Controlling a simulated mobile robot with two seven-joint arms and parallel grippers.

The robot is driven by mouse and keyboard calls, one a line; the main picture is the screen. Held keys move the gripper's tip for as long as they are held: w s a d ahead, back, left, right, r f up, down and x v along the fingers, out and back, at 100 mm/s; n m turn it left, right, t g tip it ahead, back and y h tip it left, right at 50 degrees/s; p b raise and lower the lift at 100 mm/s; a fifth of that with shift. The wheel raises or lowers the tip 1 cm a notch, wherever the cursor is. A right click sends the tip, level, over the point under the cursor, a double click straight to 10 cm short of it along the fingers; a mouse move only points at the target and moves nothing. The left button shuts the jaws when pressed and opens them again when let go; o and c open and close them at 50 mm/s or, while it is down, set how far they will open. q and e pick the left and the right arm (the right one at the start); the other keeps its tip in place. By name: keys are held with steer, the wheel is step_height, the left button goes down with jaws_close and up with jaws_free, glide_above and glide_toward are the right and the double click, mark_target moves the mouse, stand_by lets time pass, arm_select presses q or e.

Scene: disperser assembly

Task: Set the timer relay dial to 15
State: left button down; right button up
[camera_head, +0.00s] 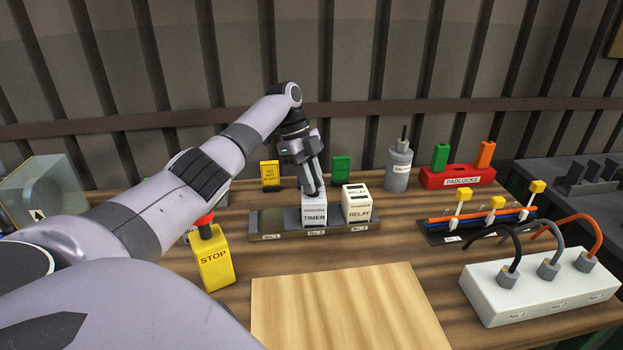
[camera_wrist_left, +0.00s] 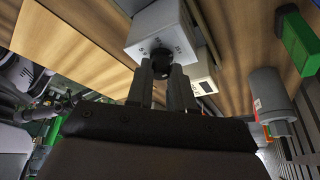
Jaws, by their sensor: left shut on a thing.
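The timer relay (camera_head: 314,217), a pale block labelled TIMER, stands upright in the middle slot of a grey rail (camera_head: 267,223). My left gripper (camera_head: 314,190) reaches down onto its top from above. In the left wrist view, the timer's light face (camera_wrist_left: 150,38) carries a dark round dial (camera_wrist_left: 161,57) with small marks around it. My left gripper (camera_wrist_left: 168,72) is shut on this dial, its fingertips at either side. The number the dial points to cannot be read. My right gripper is not in view.
A relay block (camera_head: 358,205) stands right beside the timer on the rail. A yellow STOP button box (camera_head: 213,262) is at the front left. A bare wooden board (camera_head: 345,310) lies in front.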

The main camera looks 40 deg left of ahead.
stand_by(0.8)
arm_select(q)
steer(key=c, duration=1)
jaws_free()
steer(key=b+v, duration=0.1)
steer(key=v, duration=0.6)
steer(key=shift+r, duration=0.1)
